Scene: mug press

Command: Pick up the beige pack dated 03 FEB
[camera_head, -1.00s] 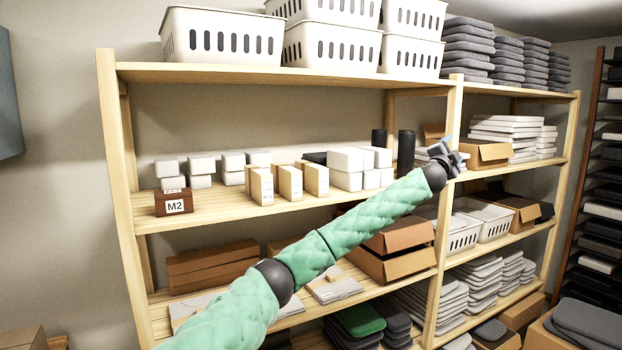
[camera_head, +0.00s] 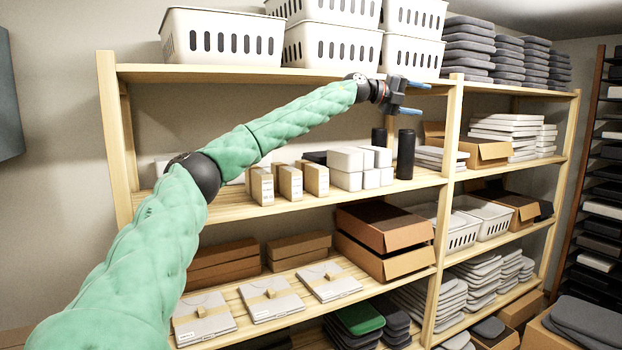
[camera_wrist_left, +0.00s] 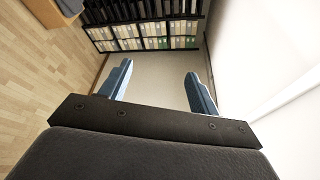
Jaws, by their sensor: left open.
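Three upright beige packs stand in a row on the middle shelf in the head view: a left one (camera_head: 262,187), a middle one (camera_head: 290,183) and a right one (camera_head: 316,180). Their labels are too small to read, so I cannot tell which is dated 03 FEB. My left gripper (camera_head: 424,99) is open and empty, above and to the right of the packs, in front of the upper shelf board near the upright. In the left wrist view its two blue fingers (camera_wrist_left: 158,69) are apart with nothing between them. My right gripper is not in view.
White boxes (camera_head: 347,160) and a black cylinder (camera_head: 405,154) stand right of the packs. My left arm covers the shelf's left part. White baskets (camera_head: 222,38) sit on top. Grey flat packs (camera_head: 270,299) lie below. Free shelf board lies in front of the beige packs.

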